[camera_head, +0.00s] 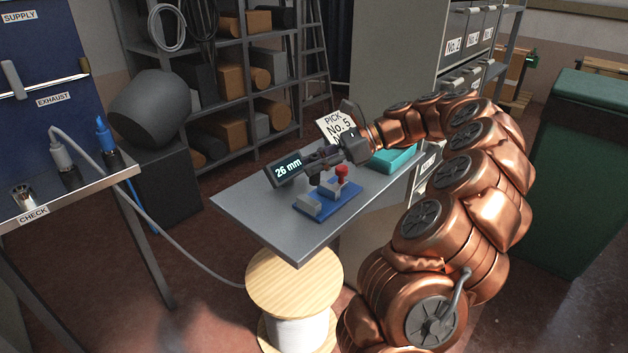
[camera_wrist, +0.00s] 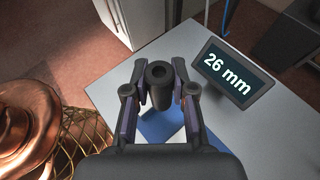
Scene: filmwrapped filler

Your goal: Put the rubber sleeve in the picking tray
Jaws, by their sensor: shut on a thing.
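The rubber sleeve (camera_wrist: 160,85) is a short dark tube with a round hole in its end. In the wrist view it stands between the two fingers of my gripper (camera_wrist: 160,92), which is shut on it. In the head view my gripper (camera_head: 318,162) is above the grey table, close over a blue fixture; the sleeve is hard to tell from the dark fingers there. The picking tray appears to be the teal tray (camera_head: 394,160) at the table's right, partly hidden behind my arm.
The blue fixture (camera_head: 335,208) carries grey blocks and a red knob (camera_head: 341,171). A display reading "26 mm" (camera_head: 287,170) stands beside it. A "PICK No. 5" card (camera_head: 337,127) is at the back. The left part of the grey table (camera_head: 250,205) is clear.

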